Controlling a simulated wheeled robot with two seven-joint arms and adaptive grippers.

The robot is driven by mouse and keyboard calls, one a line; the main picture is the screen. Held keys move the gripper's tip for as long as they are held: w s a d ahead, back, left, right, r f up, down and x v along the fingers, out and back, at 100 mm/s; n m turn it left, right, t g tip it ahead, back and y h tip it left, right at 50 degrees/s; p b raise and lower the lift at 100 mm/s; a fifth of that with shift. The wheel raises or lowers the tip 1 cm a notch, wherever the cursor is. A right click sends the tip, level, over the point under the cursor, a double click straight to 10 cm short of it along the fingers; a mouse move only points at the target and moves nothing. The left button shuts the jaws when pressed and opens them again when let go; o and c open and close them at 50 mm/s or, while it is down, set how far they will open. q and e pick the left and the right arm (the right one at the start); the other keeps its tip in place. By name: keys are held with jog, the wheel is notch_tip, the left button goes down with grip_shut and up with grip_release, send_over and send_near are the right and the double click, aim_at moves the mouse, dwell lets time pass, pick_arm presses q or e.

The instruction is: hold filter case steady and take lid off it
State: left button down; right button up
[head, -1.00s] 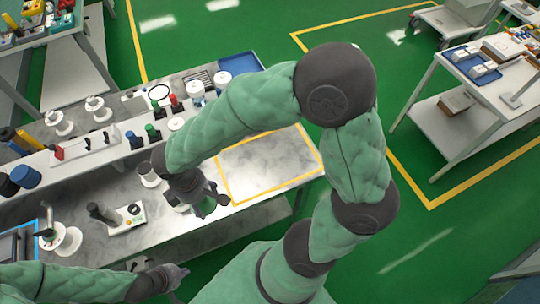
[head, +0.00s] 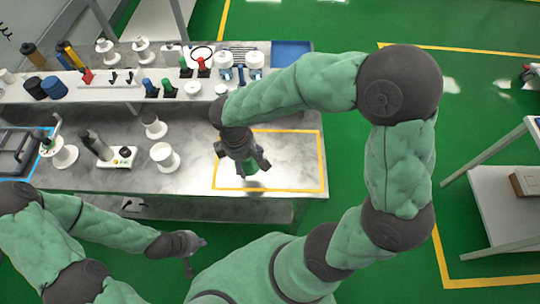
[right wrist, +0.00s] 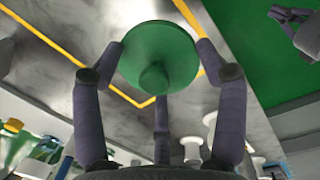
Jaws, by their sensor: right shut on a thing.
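A green round lid with a knob (right wrist: 157,52) sits between the fingers of my right gripper (right wrist: 158,68), which is shut on it. In the head view the green lid (head: 251,167) shows just under the right gripper (head: 245,160), over the yellow-outlined area of the bench. Whether anything is beneath the lid is hidden. Two white round containers (head: 165,157) (head: 153,126) stand on the bench left of this gripper; I cannot tell if either is the filter case. My left gripper (head: 191,256) is in front of the bench's front edge, apart from everything; its finger opening is unclear.
A white device with a dark cylinder (head: 116,157) stands on the bench at left. A raised shelf (head: 130,90) behind holds several bottles and jars, with a blue tray (head: 291,53) at the right end. The yellow-outlined area (head: 290,160) is mostly clear.

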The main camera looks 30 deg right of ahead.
jog(key=w+d+f+b, duration=0.1)
jog(key=w+d+f, duration=0.15)
jog(key=d, duration=0.25)
jog(key=b, duration=0.1)
send_over(268, 158)
jog(key=a, duration=0.1)
jog(key=f, duration=0.5)
jog(key=shift+s, duration=0.25)
jog(key=shift+d+f, duration=0.1)
jog(key=shift+f, duration=0.05)
jog(key=shift+w+d+f+b, duration=0.15)
jog(key=shift+f+b, duration=0.35)
jog(key=shift+f, duration=0.4)
jog(key=shift+w+d+f+b, duration=0.1)
jog(key=shift+f+b, duration=0.35)
jog(key=shift+f, duration=0.45)
jog(key=shift+f, duration=0.15)
jog(key=o, duration=1.1)
jog(key=shift+c, duration=0.2)
